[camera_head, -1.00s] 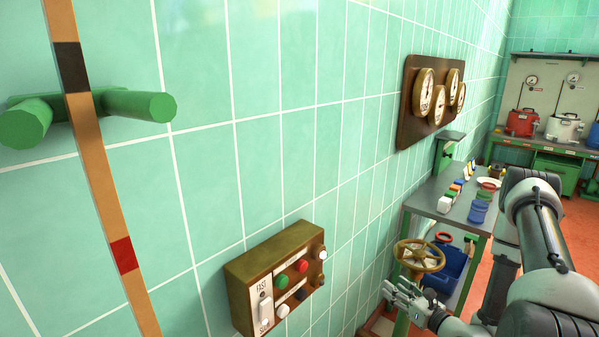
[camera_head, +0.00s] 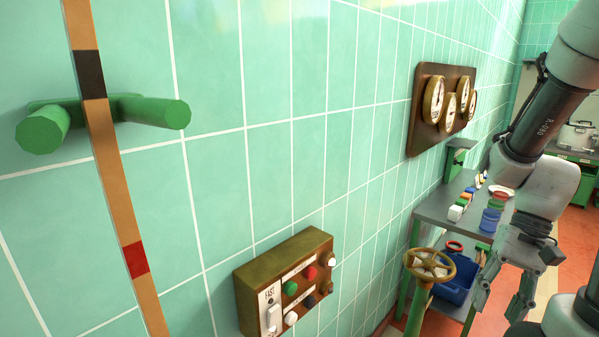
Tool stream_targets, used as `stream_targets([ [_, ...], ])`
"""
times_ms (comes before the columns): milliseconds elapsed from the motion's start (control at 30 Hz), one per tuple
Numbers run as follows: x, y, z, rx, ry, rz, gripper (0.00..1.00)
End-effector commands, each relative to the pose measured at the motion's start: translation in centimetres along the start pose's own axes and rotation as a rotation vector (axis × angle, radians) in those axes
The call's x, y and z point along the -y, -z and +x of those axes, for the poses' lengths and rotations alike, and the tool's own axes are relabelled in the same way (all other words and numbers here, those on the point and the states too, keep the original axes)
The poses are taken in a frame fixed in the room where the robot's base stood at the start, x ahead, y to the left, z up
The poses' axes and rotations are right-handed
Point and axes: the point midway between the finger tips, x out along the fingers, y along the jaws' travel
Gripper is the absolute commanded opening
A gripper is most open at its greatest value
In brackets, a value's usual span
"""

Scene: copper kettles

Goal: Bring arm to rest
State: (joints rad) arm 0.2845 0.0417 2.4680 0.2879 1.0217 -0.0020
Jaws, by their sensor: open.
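My arm rises at the right of the head view, with its dark and grey links bent. My gripper (camera_head: 497,305) hangs at the lower right with its fingers pointing down. The fingers are spread apart and nothing shows between them. The gripper is right of the brass handwheel (camera_head: 429,265) in the picture, with a gap between them. Part of my arm hides the background at the right.
A control box (camera_head: 290,325) with coloured buttons is on the tiled wall. A gauge panel (camera_head: 423,140) hangs farther along. A grey bench (camera_head: 435,200) carries coloured blocks and blue containers (camera_head: 491,218). Green pegs (camera_head: 150,110) hold a striped wooden bar (camera_head: 109,170). A blue bin (camera_head: 458,290) sits low.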

Motion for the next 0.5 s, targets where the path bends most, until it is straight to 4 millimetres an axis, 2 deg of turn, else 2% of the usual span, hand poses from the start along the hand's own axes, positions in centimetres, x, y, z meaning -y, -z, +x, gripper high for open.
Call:
stream_targets([
  [100,-0.7,-0.4,-3.9,-0.182,-0.106,-0.149,0.45],
  [300,-0.5,-2.4,-9.6,-0.456,-0.218,-0.350,0.45],
  [500,1.3,-5.1,-12.9,-0.654,-0.196,-0.461,0.45],
])
